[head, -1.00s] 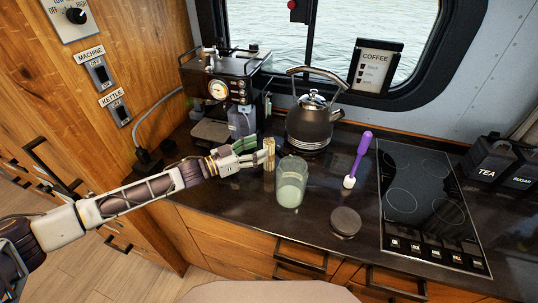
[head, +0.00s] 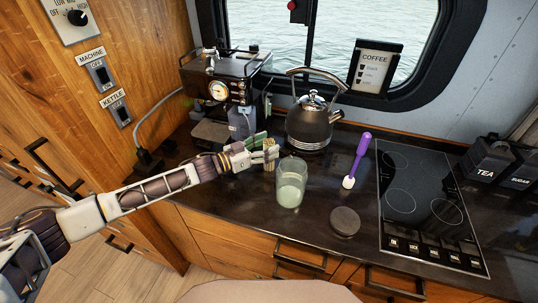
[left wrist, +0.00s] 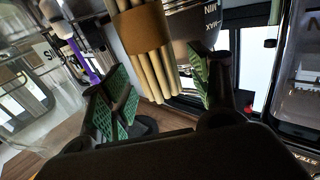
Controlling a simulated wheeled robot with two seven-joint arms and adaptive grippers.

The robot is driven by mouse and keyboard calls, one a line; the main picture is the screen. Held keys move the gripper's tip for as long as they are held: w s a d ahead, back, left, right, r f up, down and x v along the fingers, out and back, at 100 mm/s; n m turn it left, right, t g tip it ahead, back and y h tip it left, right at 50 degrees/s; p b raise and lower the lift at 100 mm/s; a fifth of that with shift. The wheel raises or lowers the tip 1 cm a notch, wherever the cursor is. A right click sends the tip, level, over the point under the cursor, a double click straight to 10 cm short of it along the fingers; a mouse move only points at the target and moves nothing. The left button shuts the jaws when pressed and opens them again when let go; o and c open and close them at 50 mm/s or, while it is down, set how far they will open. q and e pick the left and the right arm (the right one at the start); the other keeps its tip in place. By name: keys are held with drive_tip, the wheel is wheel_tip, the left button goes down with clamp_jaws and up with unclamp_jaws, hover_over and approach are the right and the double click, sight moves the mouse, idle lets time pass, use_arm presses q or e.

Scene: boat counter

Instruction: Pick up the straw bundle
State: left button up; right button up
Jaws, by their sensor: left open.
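The straw bundle (head: 268,158) stands upright on the dark counter, left of the glass jar, partly hidden by my left gripper (head: 262,153). In the left wrist view the bundle (left wrist: 150,60) shows as several pale straws with a brown band, between the open green-padded fingers of my left gripper (left wrist: 160,98). The pads look apart from the straws, with a gap on the left side; contact on the right side is hard to tell. My right gripper is not in view.
A glass jar (head: 291,185) with pale contents stands just right of the bundle. Behind are a coffee machine (head: 222,88) and a kettle (head: 309,125). A purple brush (head: 358,160), a dark round lid (head: 345,221) and a cooktop (head: 425,210) lie to the right.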

use_arm(q)
drive_tip(key=shift+w+d, duration=0.25)
drive_tip(key=shift+d, duration=0.25)
drive_tip(key=c, duration=1)
